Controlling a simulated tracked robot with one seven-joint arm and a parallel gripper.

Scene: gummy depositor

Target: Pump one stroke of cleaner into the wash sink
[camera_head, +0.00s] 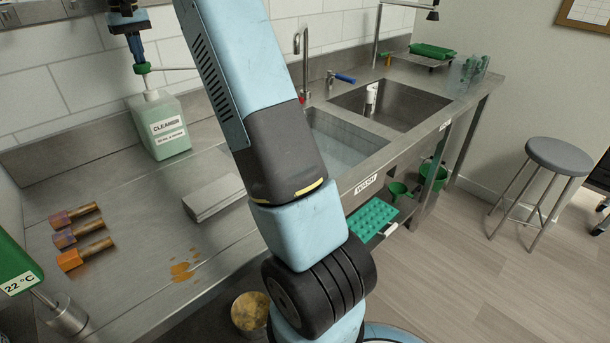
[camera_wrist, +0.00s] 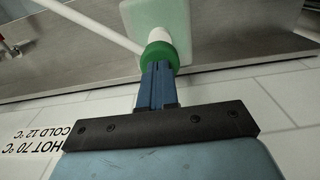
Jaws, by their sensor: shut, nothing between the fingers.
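The cleaner bottle (camera_head: 163,128), pale green with a "CLEANER" label, stands upright on the steel counter at the back left. Its green pump head (camera_head: 142,68) sits on a white neck, and a thin white spout runs right until my arm hides it. My gripper (camera_head: 138,58) is shut with its blue fingers pointing down at the pump head. In the wrist view my gripper (camera_wrist: 158,72) meets the green pump head (camera_wrist: 158,55); touching or just above, I cannot tell. The wash sink (camera_head: 343,143) is right of my arm, with a "WASH" label on its front edge.
A second basin (camera_head: 392,104) lies to the right, beyond a chrome faucet (camera_head: 304,60). A grey block (camera_head: 212,197), several brown-orange cylinders (camera_head: 78,236) and an orange spill (camera_head: 183,271) lie on the counter. A stool (camera_head: 557,157) stands right. My arm crosses the middle.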

